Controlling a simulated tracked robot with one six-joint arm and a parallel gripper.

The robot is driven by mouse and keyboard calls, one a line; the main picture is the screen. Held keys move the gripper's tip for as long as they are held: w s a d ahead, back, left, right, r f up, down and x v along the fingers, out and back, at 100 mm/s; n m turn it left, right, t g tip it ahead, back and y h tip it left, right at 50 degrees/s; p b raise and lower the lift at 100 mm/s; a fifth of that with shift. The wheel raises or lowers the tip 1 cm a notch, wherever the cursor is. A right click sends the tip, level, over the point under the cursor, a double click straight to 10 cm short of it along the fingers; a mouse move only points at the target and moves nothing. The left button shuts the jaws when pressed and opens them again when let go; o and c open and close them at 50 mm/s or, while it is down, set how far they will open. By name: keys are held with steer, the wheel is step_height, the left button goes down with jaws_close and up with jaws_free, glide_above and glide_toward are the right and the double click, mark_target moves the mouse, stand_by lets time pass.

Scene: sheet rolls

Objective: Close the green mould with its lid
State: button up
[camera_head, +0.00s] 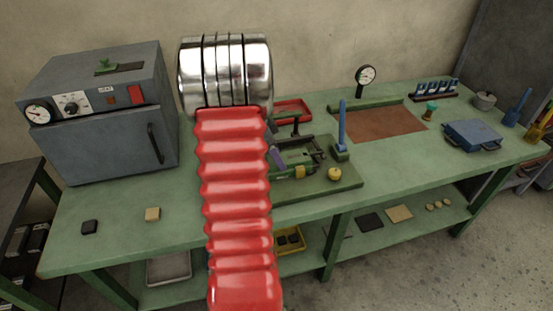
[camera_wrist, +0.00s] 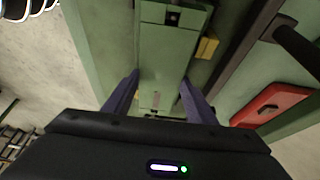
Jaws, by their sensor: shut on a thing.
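My gripper (camera_wrist: 160,80) has its two purple fingers closed on the sides of a green piece (camera_wrist: 160,66) in the wrist view, which looks like the lid. A green block with a dark hole (camera_wrist: 175,17) lies directly beyond it, perhaps part of the mould; I cannot tell whether the two touch. In the head view one purple finger (camera_head: 277,158) shows beside green parts (camera_head: 297,160) on the green base plate (camera_head: 325,182). My red bellows arm hides the rest of the gripper there, so how lid and mould fit is hidden.
A red tray (camera_head: 294,106) lies behind. A grey oven (camera_head: 105,150) stands left. The front left of the green bench is mostly clear.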

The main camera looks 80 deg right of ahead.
steer(key=shift+w, duration=0.1)
steer(key=o, duration=1.8)
steer(key=v, duration=1.3)
steer(key=shift+r, duration=0.3)
steer(key=shift+w+a, duration=0.1)
steer(key=shift+w, duration=0.05)
